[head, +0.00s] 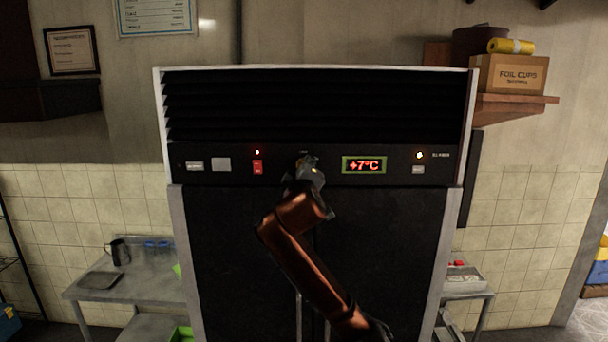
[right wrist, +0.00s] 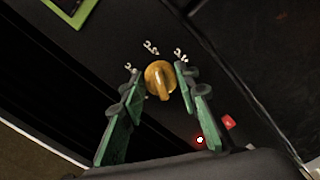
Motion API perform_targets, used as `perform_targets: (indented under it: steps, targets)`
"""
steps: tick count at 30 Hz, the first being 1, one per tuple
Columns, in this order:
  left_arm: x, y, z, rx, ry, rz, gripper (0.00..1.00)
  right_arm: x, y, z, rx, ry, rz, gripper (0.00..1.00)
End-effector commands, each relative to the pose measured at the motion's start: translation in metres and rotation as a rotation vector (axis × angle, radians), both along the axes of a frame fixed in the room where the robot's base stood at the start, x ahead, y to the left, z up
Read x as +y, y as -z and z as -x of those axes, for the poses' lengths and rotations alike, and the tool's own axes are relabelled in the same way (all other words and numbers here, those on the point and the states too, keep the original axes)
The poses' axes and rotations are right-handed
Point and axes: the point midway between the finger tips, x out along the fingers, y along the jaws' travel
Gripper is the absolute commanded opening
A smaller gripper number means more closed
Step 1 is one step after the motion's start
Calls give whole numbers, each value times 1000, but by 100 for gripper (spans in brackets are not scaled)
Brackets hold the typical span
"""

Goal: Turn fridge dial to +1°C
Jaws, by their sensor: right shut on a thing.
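The fridge (head: 318,250) is a tall dark cabinet with a control panel across its upper front. Its display (head: 364,165) reads +7°C in red. My right gripper (head: 306,168) is at the panel, left of the display, and hides the dial in the head view. In the right wrist view, the round yellow dial (right wrist: 160,80) sits between the two green fingers of my right gripper (right wrist: 158,75), which is shut on it. The dial's ridge points toward the bottom of that view. My left gripper is not in view.
A red switch (head: 258,167) is left of the dial on the panel, and a small button (head: 418,170) is at the right. A foil cups box (head: 510,74) stands on a wall shelf at the right. Metal tables (head: 125,290) stand beside the fridge.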

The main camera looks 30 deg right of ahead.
Motion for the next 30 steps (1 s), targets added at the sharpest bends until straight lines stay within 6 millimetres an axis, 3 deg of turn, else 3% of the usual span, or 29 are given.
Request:
perform_targets:
  steps: [12,30]
  targets:
    - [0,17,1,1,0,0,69,2,7,-3,-198,-1,-343,5]
    - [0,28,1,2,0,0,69,4,8,-4,-459,3,-772,5]
